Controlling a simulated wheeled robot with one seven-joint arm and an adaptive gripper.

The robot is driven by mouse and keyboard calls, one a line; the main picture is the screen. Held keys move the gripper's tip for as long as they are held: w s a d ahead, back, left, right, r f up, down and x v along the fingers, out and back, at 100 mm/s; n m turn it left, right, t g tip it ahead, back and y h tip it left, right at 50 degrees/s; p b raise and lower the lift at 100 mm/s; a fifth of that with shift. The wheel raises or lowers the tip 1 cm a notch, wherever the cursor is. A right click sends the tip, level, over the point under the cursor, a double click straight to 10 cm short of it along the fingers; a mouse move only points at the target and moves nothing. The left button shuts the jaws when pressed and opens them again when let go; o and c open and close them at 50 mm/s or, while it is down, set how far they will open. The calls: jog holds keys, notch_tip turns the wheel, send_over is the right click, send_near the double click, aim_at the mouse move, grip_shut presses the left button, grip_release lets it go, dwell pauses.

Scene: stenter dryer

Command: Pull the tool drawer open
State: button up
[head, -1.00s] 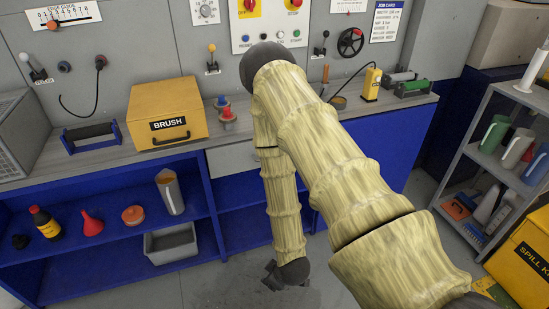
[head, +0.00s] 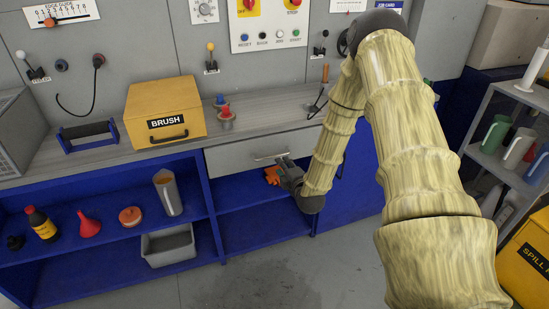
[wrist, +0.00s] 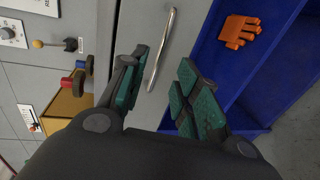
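The tool drawer (head: 232,158) has a grey front under the worktop, with a thin metal bar handle (head: 271,155). The drawer looks shut. My gripper (head: 283,163) is at the drawer front, close by the handle. In the wrist view my gripper (wrist: 168,88) is open, its green-padded fingers spread apart. The handle (wrist: 161,50) shows between and beyond the fingers, nearer the left finger. I cannot tell whether any finger touches it. Nothing is held.
An orange glove (head: 272,175) lies on the blue shelf below the drawer. A yellow brush box (head: 165,110) and red and blue knobbed pieces (head: 226,118) stand on the worktop. The floor in front (head: 270,270) is clear.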

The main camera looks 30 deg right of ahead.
aim_at(275, 156)
jog(key=p+x, duration=0.1)
jog(key=x, duration=0.9)
jog(key=shift+f, duration=0.1)
grip_shut()
